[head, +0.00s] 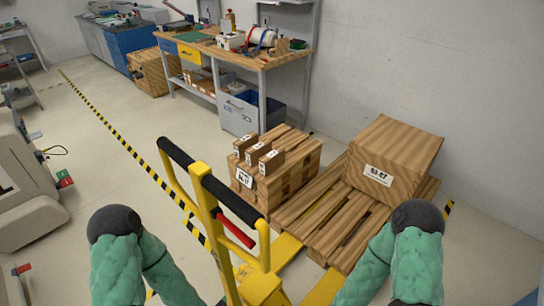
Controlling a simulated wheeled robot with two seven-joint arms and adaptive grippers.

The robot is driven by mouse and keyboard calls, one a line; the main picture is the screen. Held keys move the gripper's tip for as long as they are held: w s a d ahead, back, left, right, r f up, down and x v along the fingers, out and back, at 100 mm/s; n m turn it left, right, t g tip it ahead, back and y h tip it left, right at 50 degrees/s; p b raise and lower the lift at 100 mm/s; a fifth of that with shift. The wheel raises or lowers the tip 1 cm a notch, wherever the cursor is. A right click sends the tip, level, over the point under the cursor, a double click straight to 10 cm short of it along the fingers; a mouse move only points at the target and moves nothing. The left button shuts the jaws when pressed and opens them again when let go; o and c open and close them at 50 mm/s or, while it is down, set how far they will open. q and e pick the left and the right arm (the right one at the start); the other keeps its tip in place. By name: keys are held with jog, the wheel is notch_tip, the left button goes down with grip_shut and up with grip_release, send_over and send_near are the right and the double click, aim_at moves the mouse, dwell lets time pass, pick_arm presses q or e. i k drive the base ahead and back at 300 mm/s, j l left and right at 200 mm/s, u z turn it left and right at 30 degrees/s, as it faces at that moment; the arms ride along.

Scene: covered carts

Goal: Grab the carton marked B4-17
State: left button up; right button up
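A wood-patterned carton (299,166) stands at the left end of the wooden pallet in the head view. The white label (244,178) on its front face is small and seems to read B4-17. Three small labelled boxes (258,153) stand in a row on its top, near the front left. My green arms show at the bottom left and bottom right, both apart from the cartons. Neither gripper's fingers can be seen.
A yellow pallet jack (262,288) with a black-gripped handle stands between me and the pallet (312,212). A workbench (262,58) with a grey bin (240,113) is behind. A beige machine (25,185) stands at left. Floor left of the striped tape is mostly clear.

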aim_at(253, 154)
jog(key=k, duration=0.75)
jog(key=k+u, duration=0.1)
jog(key=u, duration=0.35)
jog(key=k+j+u, duration=0.1)
jog(key=u, duration=0.35)
jog(key=k+j+u, duration=0.1)
jog(key=u, duration=0.35)
jog(key=i+j+u, duration=0.15)
jog(key=i, duration=0.65)
jog(key=i+j+u, duration=0.15)
jog(key=i, duration=0.6)
jog(key=i+l+z, duration=0.1)
jog(key=i+z, duration=0.2)
jog(key=i, duration=0.2)
jog(key=i+z, duration=0.3)
jog(key=i, duration=0.15)
jog(key=i+j+z, duration=0.15)
jog(key=i+z, duration=0.2)
jog(key=i, duration=0.15)
jog(key=i+j+z, duration=0.3)
jog(key=i, duration=0.15)
jog(key=i+l+z, duration=0.35)
jog(key=i, duration=0.25)
jog(key=i+z, duration=0.35)
jog(key=i, duration=0.2)
jog(key=i+j+z, duration=0.15)
jog(key=i+z, duration=0.25)
jog(key=i, duration=0.2)
jog(key=i+j+z, duration=0.35)
jog(key=i, duration=0.25)
